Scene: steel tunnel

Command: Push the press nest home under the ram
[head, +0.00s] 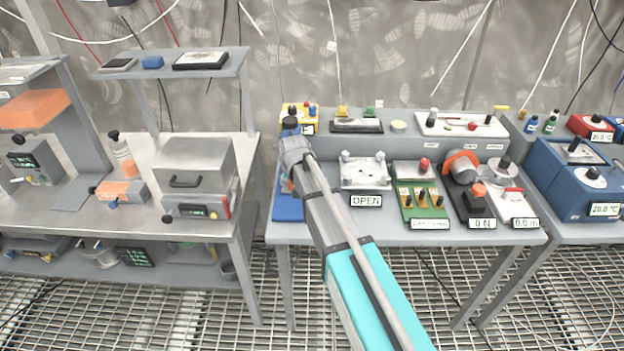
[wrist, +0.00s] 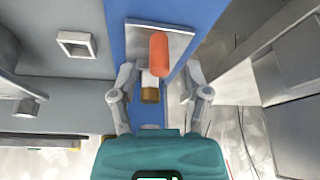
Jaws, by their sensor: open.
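A blue press base (head: 289,207) stands at the left end of the middle bench, partly hidden behind my arm. In the wrist view the blue base (wrist: 119,22) carries a grey metal plate (wrist: 146,39). A rounded orange-red part (wrist: 159,54) lies over the plate. Below it sits a small white block with a brass-brown end (wrist: 150,96), which may be the nest; I cannot tell for sure. My gripper (wrist: 160,78) is open, its fingers on either side of this block with gaps visible. In the head view my gripper (head: 291,128) is over the press and hides the ram.
To the right on the bench are a metal fixture (head: 366,172) with an OPEN sign (head: 366,201), a green board (head: 423,203) and an orange-collared device (head: 462,170). A button box (head: 299,116) stands behind my gripper. A gap separates the left bench (head: 232,225).

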